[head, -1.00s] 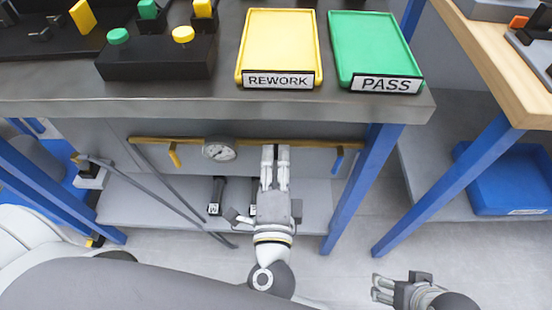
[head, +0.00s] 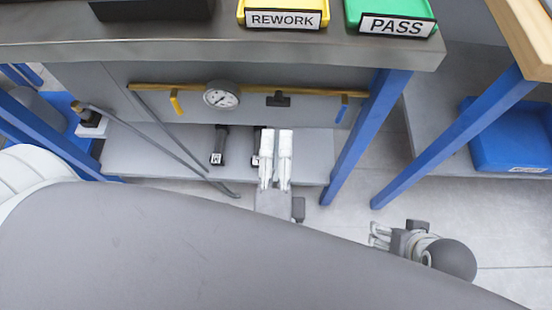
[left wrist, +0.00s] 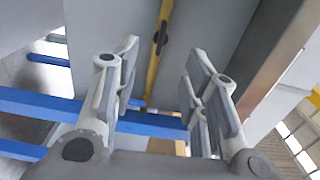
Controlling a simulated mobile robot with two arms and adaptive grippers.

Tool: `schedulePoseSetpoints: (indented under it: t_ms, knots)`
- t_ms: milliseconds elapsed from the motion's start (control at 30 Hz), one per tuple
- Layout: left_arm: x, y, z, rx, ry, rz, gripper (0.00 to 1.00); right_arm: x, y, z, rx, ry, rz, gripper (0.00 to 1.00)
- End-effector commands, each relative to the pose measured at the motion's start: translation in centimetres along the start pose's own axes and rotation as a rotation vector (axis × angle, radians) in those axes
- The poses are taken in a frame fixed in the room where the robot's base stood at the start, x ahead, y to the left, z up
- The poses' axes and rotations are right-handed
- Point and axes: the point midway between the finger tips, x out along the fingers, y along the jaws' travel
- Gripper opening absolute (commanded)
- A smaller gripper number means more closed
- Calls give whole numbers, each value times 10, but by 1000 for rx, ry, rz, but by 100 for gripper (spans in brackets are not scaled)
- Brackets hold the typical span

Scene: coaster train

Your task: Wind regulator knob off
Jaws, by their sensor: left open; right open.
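The black regulator knob (head: 279,99) sits on the brass pipe (head: 245,89) under the bench's front edge. It is right of the round pressure gauge (head: 222,94). The black knob also shows in the left wrist view (left wrist: 161,39), beyond the fingers and centred slightly left. My left gripper (head: 276,138) is open and empty, below the knob in the head view and apart from it. Its two fingers also show in the left wrist view (left wrist: 160,75) with a wide gap. My right gripper (head: 375,235) is open and empty over the floor at the lower right.
A yellow-handled valve (head: 176,102) and a blue-handled valve (head: 341,108) hang from the pipe. Black cylinders (head: 219,146) stand on the lower shelf (head: 150,155). A blue table leg (head: 367,140) stands to the right. REWORK (head: 282,19) and PASS (head: 397,26) trays are on the bench.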

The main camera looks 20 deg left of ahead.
Motion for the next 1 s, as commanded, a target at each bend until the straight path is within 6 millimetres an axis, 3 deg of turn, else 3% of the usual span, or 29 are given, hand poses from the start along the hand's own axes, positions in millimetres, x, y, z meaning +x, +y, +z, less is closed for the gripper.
schedulePoseSetpoints:
  t_ms: [100,300,867,1000]
  knots:
    - [-18,1,0,2,1,2,41,0,0,0,0,0,0,78]
    - [-29,0,0,0,0,0,41,0,0,0,0,-1,0,78]
    - [-29,0,0,-1,-2,1,41,0,0,0,0,-1,0,78]
    - [-20,12,11,-27,-35,45,41,0,0,0,-1,0,0,78]
